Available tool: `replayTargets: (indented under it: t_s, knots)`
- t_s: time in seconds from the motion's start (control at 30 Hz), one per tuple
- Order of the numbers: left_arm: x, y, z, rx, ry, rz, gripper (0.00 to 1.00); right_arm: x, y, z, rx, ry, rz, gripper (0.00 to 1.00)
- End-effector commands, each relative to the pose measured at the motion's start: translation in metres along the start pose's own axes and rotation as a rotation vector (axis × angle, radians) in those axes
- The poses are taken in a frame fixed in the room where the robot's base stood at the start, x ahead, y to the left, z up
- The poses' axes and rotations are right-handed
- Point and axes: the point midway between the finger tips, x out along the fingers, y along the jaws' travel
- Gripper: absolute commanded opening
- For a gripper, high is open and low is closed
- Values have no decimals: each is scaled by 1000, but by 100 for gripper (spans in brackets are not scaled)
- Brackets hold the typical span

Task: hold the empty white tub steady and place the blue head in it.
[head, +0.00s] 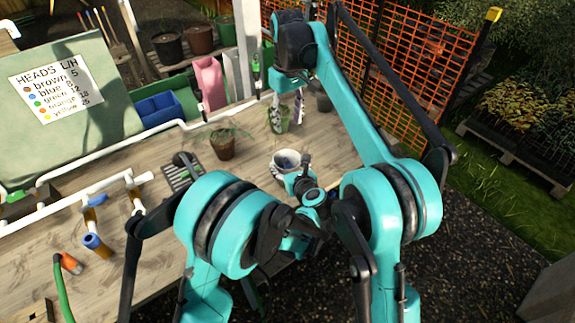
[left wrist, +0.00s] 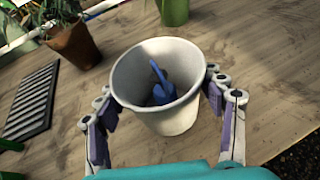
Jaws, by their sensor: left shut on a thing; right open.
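The white tub (head: 287,155) stands upright on the wooden bench. In the left wrist view the tub (left wrist: 170,120) has a blue tool-like piece and something dark inside it; I cannot tell whether the piece is a head. My left gripper (head: 290,172) is shut on the tub, with a finger on either side of its wall. A blue head (head: 95,244) is at the end of a short tube on the bench at left. My right gripper (head: 287,110) is open, pointing down above the bench behind the tub, close to a green pot (head: 278,125).
A potted plant (head: 223,148) and a dark slotted tray (head: 182,172) stand left of the tub. White pipes (head: 60,203) and an orange head (head: 70,263) lie at the bench's left. Blue bins (head: 158,107) are at the back.

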Motion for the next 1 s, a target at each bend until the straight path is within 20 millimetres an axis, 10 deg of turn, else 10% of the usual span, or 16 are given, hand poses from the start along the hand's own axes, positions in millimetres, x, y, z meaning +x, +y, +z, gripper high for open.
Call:
replayTargets:
  t_s: [0.13,0.17,0.23,0.67,1.0]
  knots:
    - [0,0,0,0,0,0,40,0,0,0,0,0,0,47]
    - [0,0,0,0,0,0,77,0,0,0,0,0,0,47]
    - [0,0,0,0,0,0,93,0,0,0,0,0,0,47]
    - [-8,0,0,1,0,-1,93,0,0,0,0,0,0,47]
    - [-77,-1,0,2,0,-4,93,0,0,0,0,0,0,47]
